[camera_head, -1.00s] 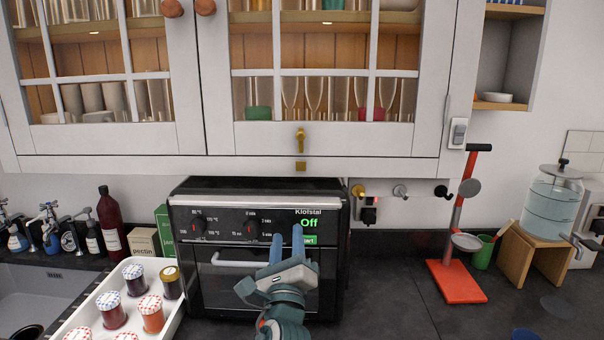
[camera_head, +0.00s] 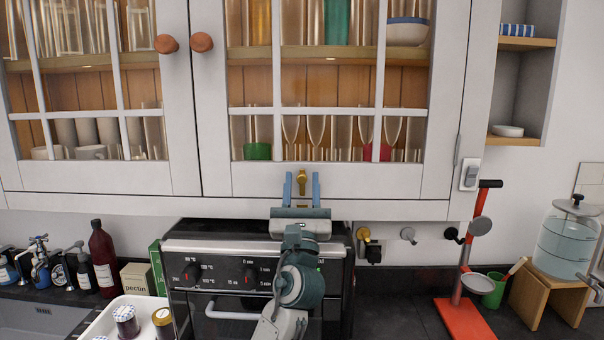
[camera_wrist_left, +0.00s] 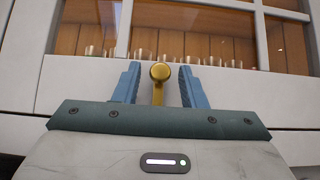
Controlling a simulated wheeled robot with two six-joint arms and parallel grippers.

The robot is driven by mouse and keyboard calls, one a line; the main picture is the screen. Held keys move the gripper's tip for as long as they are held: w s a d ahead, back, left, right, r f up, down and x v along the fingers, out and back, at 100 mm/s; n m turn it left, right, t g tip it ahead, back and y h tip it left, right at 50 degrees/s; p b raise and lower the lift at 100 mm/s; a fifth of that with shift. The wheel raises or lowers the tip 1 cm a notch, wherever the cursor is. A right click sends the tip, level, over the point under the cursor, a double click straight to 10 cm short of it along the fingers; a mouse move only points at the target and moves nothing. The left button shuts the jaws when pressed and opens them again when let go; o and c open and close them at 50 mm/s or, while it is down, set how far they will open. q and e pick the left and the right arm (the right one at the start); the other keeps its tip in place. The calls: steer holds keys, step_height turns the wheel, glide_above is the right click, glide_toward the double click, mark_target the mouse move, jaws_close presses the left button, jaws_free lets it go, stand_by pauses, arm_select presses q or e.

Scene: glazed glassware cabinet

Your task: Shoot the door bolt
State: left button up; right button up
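The brass door bolt (camera_head: 301,181) is on the bottom rail of the right cabinet door (camera_head: 345,182), with its round knob at the top. In the left wrist view the bolt's knob (camera_wrist_left: 160,72) shows between the fingers, with its stem below. My left gripper (camera_head: 302,179) is open, with one blue finger on each side of the bolt. A gap shows on both sides, so the fingers look apart from it. The brass keeper plate below the bolt is hidden behind my gripper. My right gripper is not in view.
A black oven (camera_head: 240,250) stands below the cabinet, behind my left arm. Glassware stands behind the glazed doors.

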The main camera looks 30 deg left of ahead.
arm_select(q)
steer(key=shift+w+a+r, duration=0.15)
steer(key=shift+w+r, duration=0.05)
steer(key=shift+r, duration=0.5)
steer(key=shift+f, duration=0.1)
jaws_close()
steer(key=shift+f+b, duration=1.2)
steer(key=shift+f, duration=0.6)
